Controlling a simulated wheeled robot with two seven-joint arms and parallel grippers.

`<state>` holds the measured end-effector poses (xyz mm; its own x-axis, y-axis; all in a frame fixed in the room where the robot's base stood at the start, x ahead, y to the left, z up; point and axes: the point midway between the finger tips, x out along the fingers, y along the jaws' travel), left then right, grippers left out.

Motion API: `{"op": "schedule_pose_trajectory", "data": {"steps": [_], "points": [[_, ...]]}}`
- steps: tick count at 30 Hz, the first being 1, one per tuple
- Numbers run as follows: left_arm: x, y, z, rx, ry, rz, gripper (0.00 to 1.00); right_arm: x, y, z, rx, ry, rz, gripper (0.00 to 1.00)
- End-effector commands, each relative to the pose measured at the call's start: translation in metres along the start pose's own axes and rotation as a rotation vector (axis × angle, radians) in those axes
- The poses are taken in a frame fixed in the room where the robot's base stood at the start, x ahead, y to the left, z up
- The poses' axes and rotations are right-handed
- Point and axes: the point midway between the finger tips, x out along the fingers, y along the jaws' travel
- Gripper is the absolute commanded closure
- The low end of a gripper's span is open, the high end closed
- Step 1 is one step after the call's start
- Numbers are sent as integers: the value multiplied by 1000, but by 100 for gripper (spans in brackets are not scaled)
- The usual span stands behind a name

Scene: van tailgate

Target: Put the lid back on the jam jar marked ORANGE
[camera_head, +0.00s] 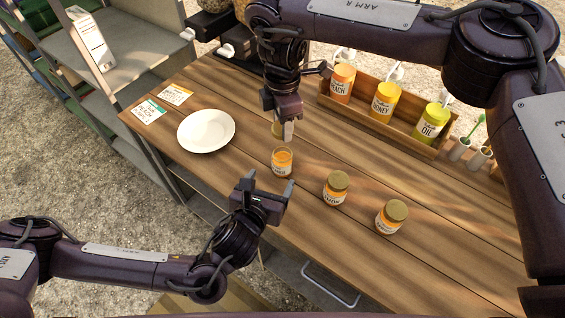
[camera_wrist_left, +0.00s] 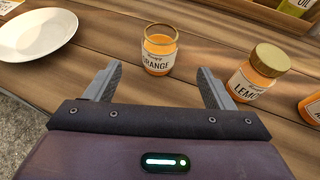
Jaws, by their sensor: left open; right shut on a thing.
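The open jam jar marked ORANGE (camera_head: 282,162) stands upright on the wooden counter, without a lid. In the left wrist view the ORANGE jar (camera_wrist_left: 159,50) shows its label and open glass rim, just beyond my left fingertips. My left gripper (camera_head: 266,186) is open and empty on the near side of the jar; its fingers also show in the left wrist view (camera_wrist_left: 158,82). My right gripper (camera_head: 286,129) is shut on a gold lid (camera_head: 276,129), partly hidden by the fingers, above and beyond the jar. The lid is apart from the jar.
A lidded LEMON jar (camera_head: 335,189) and another lidded jar (camera_head: 391,217) stand to the right. A white plate (camera_head: 206,131) and two cards (camera_head: 149,111) lie at left. A wooden rack (camera_head: 408,139) with PEACH, HONEY and OIL containers stands behind.

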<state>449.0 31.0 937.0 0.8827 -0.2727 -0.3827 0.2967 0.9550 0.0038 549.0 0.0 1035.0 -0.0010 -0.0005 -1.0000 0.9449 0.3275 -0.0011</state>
Motion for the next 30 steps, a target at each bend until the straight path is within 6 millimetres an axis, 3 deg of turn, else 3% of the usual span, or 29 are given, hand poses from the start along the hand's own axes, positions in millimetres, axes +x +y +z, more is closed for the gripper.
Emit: {"op": "schedule_pose_trajectory", "data": {"steps": [5, 18, 24, 30], "points": [[19, 0, 2, 2, -5, 2, 24, 0, 0, 0, 0, 0, 0, 75], [98, 0, 1, 0, -2, 2, 24, 0, 0, 0, 0, 0, 0, 75], [115, 0, 1, -2, -1, 1, 24, 0, 0, 0, 0, 0, 0, 75], [119, 0, 0, -2, 1, 0, 24, 0, 0, 0, 0, 0, 0, 75]]}}
